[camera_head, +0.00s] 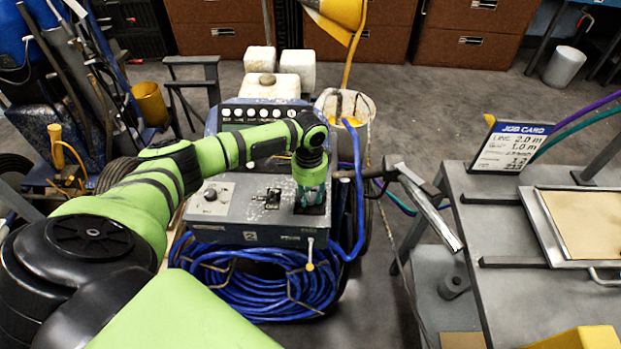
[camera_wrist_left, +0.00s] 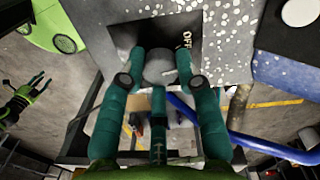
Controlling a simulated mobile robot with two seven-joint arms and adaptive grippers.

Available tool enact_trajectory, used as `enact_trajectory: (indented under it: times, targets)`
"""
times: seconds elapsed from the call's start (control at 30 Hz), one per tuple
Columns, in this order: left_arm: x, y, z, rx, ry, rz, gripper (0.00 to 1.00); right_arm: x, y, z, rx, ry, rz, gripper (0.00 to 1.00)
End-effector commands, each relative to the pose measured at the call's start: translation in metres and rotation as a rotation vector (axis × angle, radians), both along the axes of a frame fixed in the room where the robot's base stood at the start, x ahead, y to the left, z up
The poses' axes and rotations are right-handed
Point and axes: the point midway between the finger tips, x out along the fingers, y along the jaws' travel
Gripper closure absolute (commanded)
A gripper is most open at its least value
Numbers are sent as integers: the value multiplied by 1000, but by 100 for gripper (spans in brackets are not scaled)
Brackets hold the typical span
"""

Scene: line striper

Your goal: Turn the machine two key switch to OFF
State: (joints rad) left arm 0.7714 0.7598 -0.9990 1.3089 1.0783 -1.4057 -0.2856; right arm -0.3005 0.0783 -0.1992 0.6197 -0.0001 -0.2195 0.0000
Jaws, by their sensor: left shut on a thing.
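Machine two (camera_head: 232,222) is a grey control box with a "2" label, near the middle of the head view. My left gripper (camera_head: 310,196) points down at the right part of its top and hides the key switch there. I cannot tell the switch's exact angle. My right gripper (camera_wrist_left: 38,84) shows small at the left of the wrist view, its fingers apart.
Coiled blue hose (camera_head: 255,285) hangs on the machine's front, and more runs up its right side. A white bucket (camera_head: 345,105) stands behind. A grey bench (camera_head: 470,215) with a job card (camera_head: 510,147) is at the right. Tools and a blue machine crowd the left.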

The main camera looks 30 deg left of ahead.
Motion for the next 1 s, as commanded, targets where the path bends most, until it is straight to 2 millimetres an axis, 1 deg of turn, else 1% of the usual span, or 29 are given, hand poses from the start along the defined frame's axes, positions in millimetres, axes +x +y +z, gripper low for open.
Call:
enact_trajectory:
  times: [0.03, 0.1, 0.4, 0.7, 1.0]
  targets:
    - [-4, 3, 4, 7, 11, 46, 100, 1, 0, 13, 0, -1, 0, 60]
    - [-4, 2, 3, 6, 12, 103, 100, 1, 0, 20, 0, -1, 0, 60]
    - [-4, 3, 0, 9, 11, 293, 100, 1, 0, 40, 0, -1, 0, 60]
    - [-5, 3, -2, 11, 13, 378, 100, 1, 0, 48, -1, -1, 0, 60]
    - [-6, 3, -4, 10, 14, 389, 100, 1, -1, 48, -1, -1, 1, 60]
